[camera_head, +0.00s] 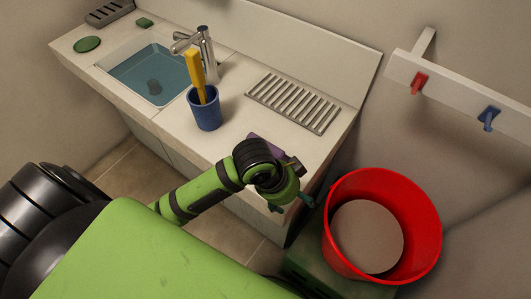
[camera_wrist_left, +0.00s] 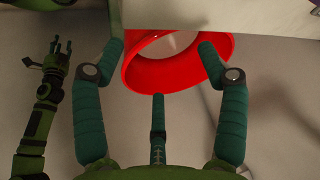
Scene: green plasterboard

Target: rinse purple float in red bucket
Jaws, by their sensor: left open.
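The purple float (camera_head: 267,143) lies on the counter near its front edge, mostly hidden behind my left wrist. A purple bit, likely the float, shows at the top right corner of the left wrist view (camera_wrist_left: 315,5). The red bucket (camera_head: 428,222) stands to the right of the counter, with a pale grey round surface inside. It also shows beyond my fingers in the left wrist view (camera_wrist_left: 150,76). My left gripper (camera_head: 292,202) is open and empty beside the counter's front corner, left of the bucket. My right gripper (camera_wrist_left: 48,56) shows only in the left wrist view, its fingers spread.
A blue cup (camera_head: 205,112) with a yellow handled item (camera_head: 196,75) stands near the sink (camera_head: 125,65). A slatted rack (camera_head: 293,102) lies on the counter (camera_head: 236,88). The bucket rests on a dark green box (camera_head: 312,281). A wall rail carries red (camera_head: 419,82) and blue (camera_head: 489,117) hooks.

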